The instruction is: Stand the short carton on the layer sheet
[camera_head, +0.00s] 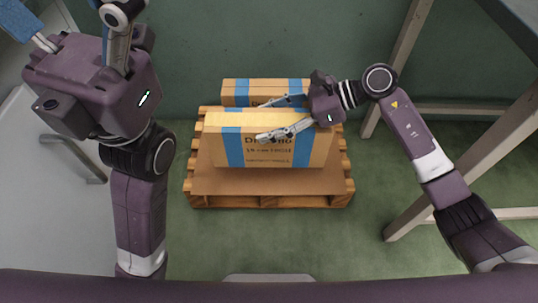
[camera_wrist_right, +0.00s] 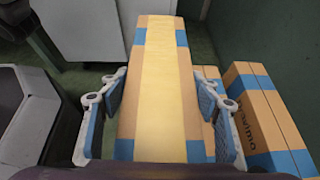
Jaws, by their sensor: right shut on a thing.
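A brown carton (camera_head: 265,148) with blue bands and a yellowish tape strip along its top is upright over the front part of the layer sheet (camera_head: 265,184), a brown sheet on the pallet. My right gripper (camera_head: 262,120) is shut on this carton, its fingers on two opposite sides of the top. The carton also shows between the blue finger pads in the right wrist view (camera_wrist_right: 158,85). I cannot tell whether its underside touches the sheet. My left gripper (camera_head: 68,15) is raised at the upper left, fingers spread, away from the cartons.
Another blue-banded carton (camera_head: 265,88) stands behind the held one on the pallet; it is partly hidden. The wooden pallet (camera_head: 268,202) lies on green floor. A pale cabinet (camera_head: 45,175) is at the left, and a table frame (camera_head: 410,217) stands at the right.

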